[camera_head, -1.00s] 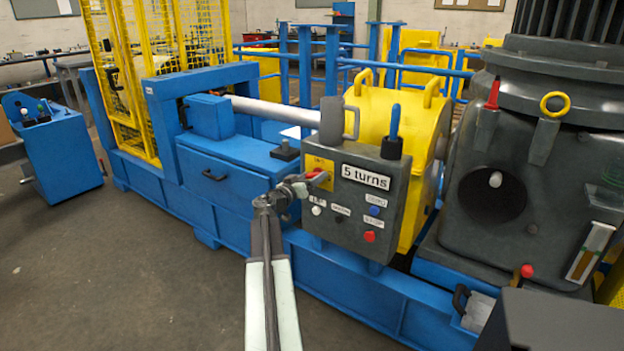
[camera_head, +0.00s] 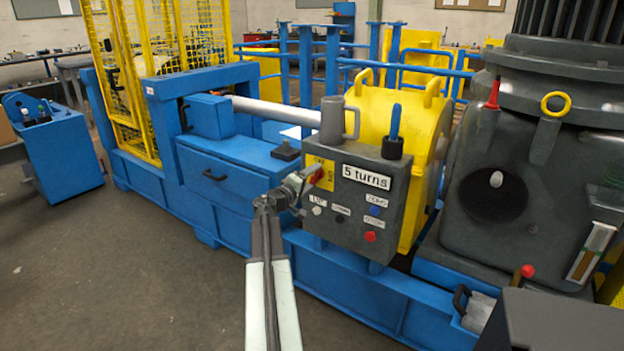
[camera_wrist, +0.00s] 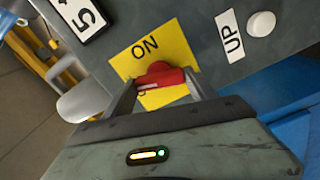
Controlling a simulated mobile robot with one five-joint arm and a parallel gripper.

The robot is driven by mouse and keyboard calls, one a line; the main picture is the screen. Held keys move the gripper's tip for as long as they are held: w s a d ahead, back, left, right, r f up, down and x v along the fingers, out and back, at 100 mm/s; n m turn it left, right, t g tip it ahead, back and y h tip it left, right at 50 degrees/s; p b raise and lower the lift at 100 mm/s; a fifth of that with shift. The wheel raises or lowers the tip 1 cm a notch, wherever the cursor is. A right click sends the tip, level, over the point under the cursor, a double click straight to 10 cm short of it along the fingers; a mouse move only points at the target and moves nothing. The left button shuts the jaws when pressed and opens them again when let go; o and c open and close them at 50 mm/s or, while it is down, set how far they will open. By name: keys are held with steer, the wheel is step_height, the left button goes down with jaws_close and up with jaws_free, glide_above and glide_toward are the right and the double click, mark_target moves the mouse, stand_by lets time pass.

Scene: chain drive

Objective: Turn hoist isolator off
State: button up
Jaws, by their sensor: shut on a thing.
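The hoist isolator is a red handle (camera_head: 316,176) on a yellow plate (camera_head: 323,163) at the upper left of a grey control box (camera_head: 348,206). My gripper (camera_head: 310,178) reaches it from the left, with its fingers at the handle. In the wrist view the red handle (camera_wrist: 160,76) sits between the two fingers of my gripper (camera_wrist: 158,88), which is shut on it. The word ON shows on the yellow plate (camera_wrist: 181,45) above the handle. The plate's part below the handle is mostly hidden by the handle and gripper.
A white button (camera_wrist: 261,24) marked UP is beside the plate. A blue button (camera_head: 375,211) and a red button (camera_head: 370,237) are lower on the box, under a "5 turns" sign (camera_head: 366,176).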

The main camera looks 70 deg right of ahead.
steer(key=shift+w+n, duration=0.15)
steer(key=shift+n, duration=1.55)
steer(key=o, duration=1.4)
steer(key=shift+c, duration=0.2)
steer(key=v, duration=0.7)
steer(key=shift+a, duration=0.35)
steer(key=shift+w, duration=0.1)
